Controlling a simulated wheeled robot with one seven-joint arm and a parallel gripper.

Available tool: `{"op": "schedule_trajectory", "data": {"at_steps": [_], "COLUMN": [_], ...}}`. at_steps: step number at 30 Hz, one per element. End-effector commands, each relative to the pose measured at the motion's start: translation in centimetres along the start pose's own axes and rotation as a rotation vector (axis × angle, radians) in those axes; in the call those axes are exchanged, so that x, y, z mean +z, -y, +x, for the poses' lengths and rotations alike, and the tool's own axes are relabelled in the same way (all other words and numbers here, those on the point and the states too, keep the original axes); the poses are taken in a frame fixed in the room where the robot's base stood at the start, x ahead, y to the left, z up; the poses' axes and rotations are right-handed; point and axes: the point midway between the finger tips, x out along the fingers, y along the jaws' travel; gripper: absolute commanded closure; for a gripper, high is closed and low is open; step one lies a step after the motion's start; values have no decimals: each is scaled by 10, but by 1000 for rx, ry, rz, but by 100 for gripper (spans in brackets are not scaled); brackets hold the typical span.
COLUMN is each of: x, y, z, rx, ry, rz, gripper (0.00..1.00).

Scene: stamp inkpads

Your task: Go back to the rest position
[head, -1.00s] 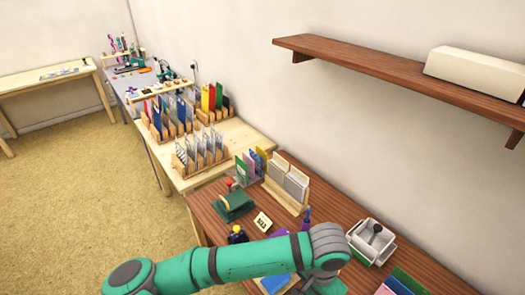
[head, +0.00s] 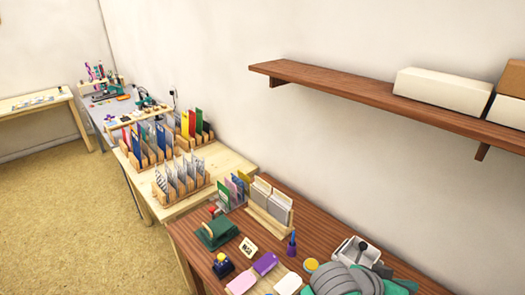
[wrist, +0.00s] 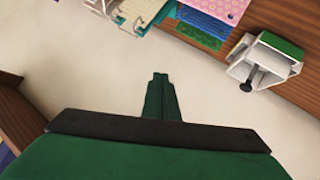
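My gripper (wrist: 160,97) shows in the wrist view as two dark green fingers side by side, closed together with nothing visible between them. Pale wall lies behind the fingers, and they touch nothing that I can see. In the head view only part of my arm shows, green and grey, at the bottom edge right of centre. The gripper itself is not visible there.
The brown wooden table (head: 330,228) holds a green stamp device (head: 216,232), a purple pad (head: 265,263), a card rack (head: 268,206) and a white container (head: 350,252). A wall shelf (head: 350,92) carries boxes (head: 445,88). Floor at left is open.

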Motion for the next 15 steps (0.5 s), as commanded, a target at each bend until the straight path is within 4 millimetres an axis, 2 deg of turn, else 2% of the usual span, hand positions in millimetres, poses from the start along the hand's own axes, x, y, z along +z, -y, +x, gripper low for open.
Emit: {"op": "schedule_trajectory", "data": {"at_steps": [3, 7, 12, 15], "x": [-27, -51, -71, -74], "y": [-13, -14, -5, 7], "z": [0, -6, -20, -30], "rx": [50, 75, 73, 52], "ry": [-155, -314, -507, -609], "rz": [-51, -107, -188, -239], "gripper": [100, 100, 100, 100]}}
